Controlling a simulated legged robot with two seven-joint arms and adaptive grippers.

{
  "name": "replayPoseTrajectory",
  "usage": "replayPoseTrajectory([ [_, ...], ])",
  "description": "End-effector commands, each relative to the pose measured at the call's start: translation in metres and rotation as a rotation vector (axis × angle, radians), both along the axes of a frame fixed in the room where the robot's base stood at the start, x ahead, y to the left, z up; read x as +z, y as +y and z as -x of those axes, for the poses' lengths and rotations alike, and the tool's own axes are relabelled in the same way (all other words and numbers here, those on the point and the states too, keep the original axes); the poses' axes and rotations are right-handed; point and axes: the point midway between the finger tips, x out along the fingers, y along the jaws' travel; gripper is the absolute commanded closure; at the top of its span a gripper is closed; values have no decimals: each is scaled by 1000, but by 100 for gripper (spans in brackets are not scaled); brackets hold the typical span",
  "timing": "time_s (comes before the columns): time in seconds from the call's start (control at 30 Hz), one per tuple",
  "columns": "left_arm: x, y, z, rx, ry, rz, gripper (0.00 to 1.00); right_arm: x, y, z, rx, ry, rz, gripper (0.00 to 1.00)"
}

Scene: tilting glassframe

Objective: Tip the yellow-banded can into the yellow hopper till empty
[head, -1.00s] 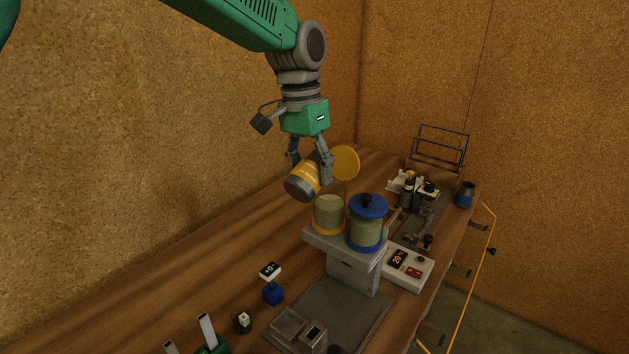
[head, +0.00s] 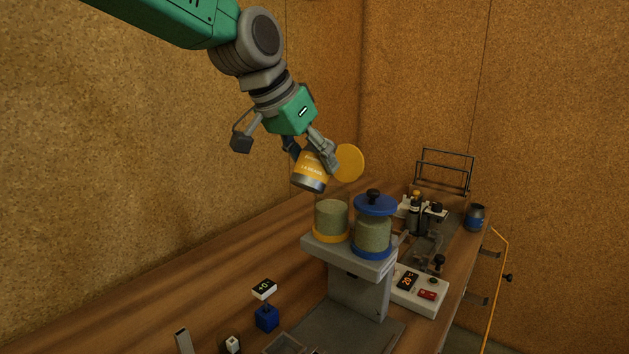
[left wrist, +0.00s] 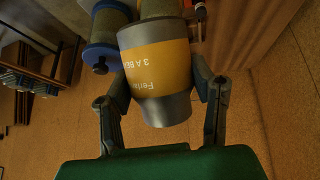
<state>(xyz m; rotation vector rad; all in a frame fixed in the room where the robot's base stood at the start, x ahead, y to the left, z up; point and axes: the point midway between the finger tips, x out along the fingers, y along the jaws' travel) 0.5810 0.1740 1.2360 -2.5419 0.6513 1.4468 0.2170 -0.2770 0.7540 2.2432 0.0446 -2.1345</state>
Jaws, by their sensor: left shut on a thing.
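The yellow-banded can (head: 311,170) is held in my left gripper (head: 308,150), which is shut on it. The can hangs tilted, a grey end down, above the yellow hopper and slightly left of its middle. The yellow hopper (head: 331,220) is a clear cylinder with a yellow base ring and grey-green material inside. A yellow disc (head: 349,162), apparently its raised lid, stands behind the gripper. In the left wrist view the can (left wrist: 158,70) sits between the fingers and hides most of the hopper behind it. The can's inside is hidden, and I see no falling stream. My right gripper is out of view.
A blue-ringed hopper (head: 374,232) with a blue knobbed lid stands close right of the yellow one on a grey stand (head: 357,295). A white control box (head: 420,292), a blue-based display (head: 266,318) and a dark blue cup (head: 475,216) are on the wooden bench. Bare wood lies left.

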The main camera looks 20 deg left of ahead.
Motion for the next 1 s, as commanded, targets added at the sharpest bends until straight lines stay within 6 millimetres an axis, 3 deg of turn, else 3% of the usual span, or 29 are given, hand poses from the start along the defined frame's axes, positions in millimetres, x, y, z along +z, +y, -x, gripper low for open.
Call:
replayPoseTrajectory([
  [0.1, -3, -2, 0, 0, -56, 20, 86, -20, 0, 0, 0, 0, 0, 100],
  [1.0, 31, -6, -13, 2, -507, 187, 86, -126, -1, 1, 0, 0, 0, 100],
])
